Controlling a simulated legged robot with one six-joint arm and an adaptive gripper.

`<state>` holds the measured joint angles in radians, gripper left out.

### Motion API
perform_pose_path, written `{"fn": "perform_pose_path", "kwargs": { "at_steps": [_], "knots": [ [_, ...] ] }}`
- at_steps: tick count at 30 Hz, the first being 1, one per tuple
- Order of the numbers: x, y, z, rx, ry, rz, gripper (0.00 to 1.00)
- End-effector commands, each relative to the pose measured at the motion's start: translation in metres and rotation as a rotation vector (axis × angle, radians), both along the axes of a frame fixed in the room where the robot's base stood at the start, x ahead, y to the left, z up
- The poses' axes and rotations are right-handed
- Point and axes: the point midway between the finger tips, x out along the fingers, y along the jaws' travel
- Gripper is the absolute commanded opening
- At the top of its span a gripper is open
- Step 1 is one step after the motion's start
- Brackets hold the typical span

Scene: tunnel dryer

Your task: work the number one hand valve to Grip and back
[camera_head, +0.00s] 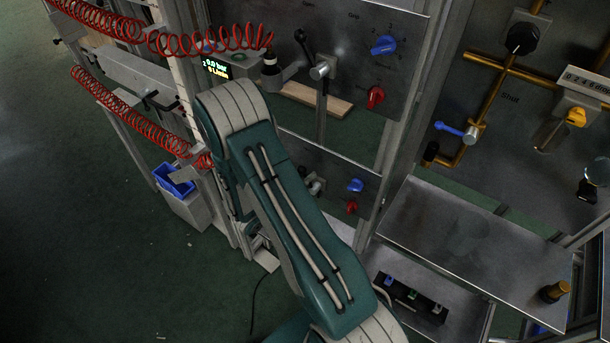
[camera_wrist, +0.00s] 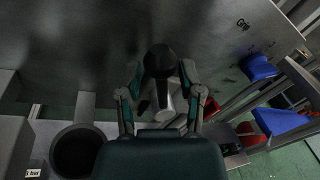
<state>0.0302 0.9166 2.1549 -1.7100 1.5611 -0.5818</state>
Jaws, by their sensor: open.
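The hand valve shows in the head view as a lever with a black knob (camera_head: 300,36) on a pale hub (camera_head: 320,71). It leans up and left, toward the "Open" label (camera_head: 307,4); the "Grip" label (camera_head: 353,17) is to its right. In the wrist view, the open fingers of my gripper (camera_wrist: 160,75) stand on either side of the black knob (camera_wrist: 160,62). Whether they touch it I cannot tell. "Grip" (camera_wrist: 243,24) shows there at the upper right. I cannot make out the gripper in the head view.
A blue knob (camera_head: 383,45) and a red knob (camera_head: 375,97) sit right of the valve on the metal panel (camera_head: 345,60). Red coiled hoses (camera_head: 205,42) and a lit display (camera_head: 216,68) are at left. A dark round cup (camera_wrist: 76,150) stands lower left in the wrist view.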

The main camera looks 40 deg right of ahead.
Motion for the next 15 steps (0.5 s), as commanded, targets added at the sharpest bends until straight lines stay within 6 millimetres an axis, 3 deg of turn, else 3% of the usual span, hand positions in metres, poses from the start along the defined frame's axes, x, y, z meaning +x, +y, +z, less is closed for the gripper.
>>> {"fn": "perform_pose_path", "kwargs": {
  "at_steps": [4, 7, 8, 15],
  "knots": [
    [0.0001, 0.0002, 0.0, 0.0, 0.0, 0.0, 0.48],
    [0.0001, 0.0004, 0.0, 0.0, 0.0, 0.0, 0.04],
    [0.0002, 0.0004, 0.0, 0.0, 0.0, 0.0, 0.0],
    [0.001, 0.0005, -0.0005, 0.001, -0.001, 0.002, 0.0]
  ]
}}
